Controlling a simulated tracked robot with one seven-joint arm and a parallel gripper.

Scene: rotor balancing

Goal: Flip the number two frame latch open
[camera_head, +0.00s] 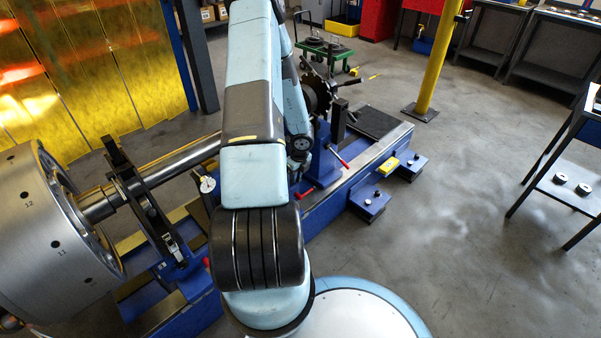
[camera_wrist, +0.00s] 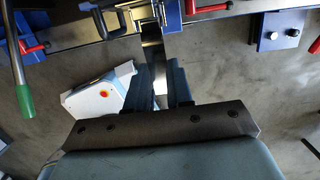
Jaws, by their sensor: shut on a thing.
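My gripper (camera_wrist: 158,80) shows in the wrist view with its two dark blue fingers close together. The strip runs from the frame at the top of the picture down between the fingers. Its lower end is partly hidden by them, and I cannot read a number on the frame. In the head view my arm hides the gripper and the latch. One dark support frame (camera_head: 146,205) stands by the rotor drum (camera_head: 45,235) at the left.
The blue machine bed (camera_head: 340,180) runs under the rotor shaft (camera_head: 180,160). Red-handled levers (camera_wrist: 32,47) stick out near the gripper, and a green-gripped lever (camera_wrist: 24,98) is at the left. A white box with a red button (camera_wrist: 100,92) is below.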

